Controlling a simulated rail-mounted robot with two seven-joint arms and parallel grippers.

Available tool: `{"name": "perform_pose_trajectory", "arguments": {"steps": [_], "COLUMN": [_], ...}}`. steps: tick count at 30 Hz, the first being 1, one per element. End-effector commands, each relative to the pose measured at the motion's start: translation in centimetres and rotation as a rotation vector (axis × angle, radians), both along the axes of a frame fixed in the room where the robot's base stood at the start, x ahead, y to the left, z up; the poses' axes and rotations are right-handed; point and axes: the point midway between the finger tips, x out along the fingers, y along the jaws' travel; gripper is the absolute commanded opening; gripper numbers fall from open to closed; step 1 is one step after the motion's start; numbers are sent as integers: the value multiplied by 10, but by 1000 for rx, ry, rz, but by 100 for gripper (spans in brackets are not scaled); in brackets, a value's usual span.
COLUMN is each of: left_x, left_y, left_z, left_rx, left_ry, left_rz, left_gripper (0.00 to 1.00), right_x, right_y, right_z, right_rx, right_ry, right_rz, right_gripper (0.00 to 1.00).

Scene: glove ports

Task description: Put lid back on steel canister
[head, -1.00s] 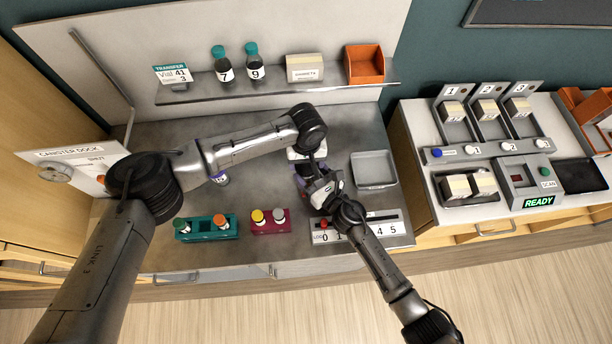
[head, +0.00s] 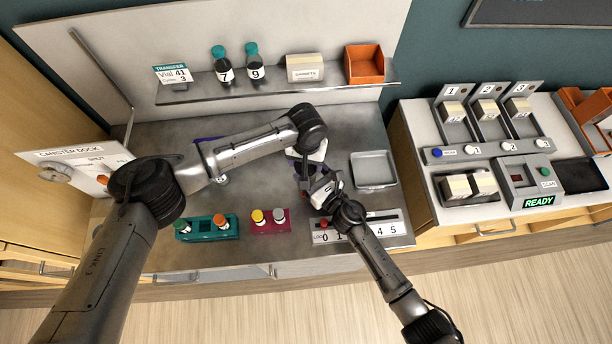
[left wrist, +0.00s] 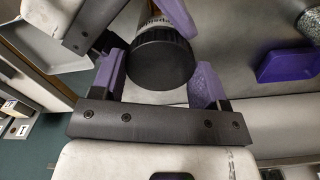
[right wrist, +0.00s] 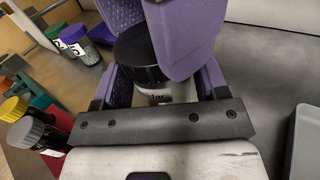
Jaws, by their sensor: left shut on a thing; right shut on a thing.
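The canister (right wrist: 157,97), a pale body with a partly readable label, stands between the fingers of my right gripper (right wrist: 163,86). The black ribbed lid (left wrist: 160,62) is between the purple fingers of my left gripper (left wrist: 158,82); it also shows in the right wrist view (right wrist: 138,58). The lid is at the canister's top with no clear gap; I cannot tell whether it is fully seated. In the head view my left gripper (head: 305,160) is directly above and against my right gripper (head: 322,188). Both are shut, and they hide the canister and lid there.
A teal rack (head: 207,236) and a magenta rack (head: 271,229) with capped vials stand left of the grippers. A grey tray (head: 374,169) lies to the right. A numbered slider panel (head: 388,228) is at the front. A shelf (head: 200,93) runs along the back.

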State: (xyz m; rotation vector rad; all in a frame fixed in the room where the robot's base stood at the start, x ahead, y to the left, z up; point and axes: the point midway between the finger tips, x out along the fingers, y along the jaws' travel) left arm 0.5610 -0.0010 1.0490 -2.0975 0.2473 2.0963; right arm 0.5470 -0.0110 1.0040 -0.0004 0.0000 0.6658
Motion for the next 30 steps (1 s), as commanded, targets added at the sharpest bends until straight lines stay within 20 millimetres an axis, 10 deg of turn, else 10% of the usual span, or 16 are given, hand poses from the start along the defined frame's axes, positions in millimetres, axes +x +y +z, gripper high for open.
{"name": "perform_pose_trajectory", "arguments": {"steps": [19,20,30], "left_x": [-1,-1,0], "left_y": [-1,-1,-1], "left_z": [0,0,0], "left_rx": [-3,-3,-1], "left_ry": [1,1,0], "left_rz": [1,1,1], "left_gripper": [40,70,93], "right_x": [0,0,0], "right_y": [1,1,0], "right_z": [0,0,0], "right_rx": [1,1,1], "right_ry": [0,0,-1], "right_rz": [0,0,0], "right_gripper": [1,1,1]}}
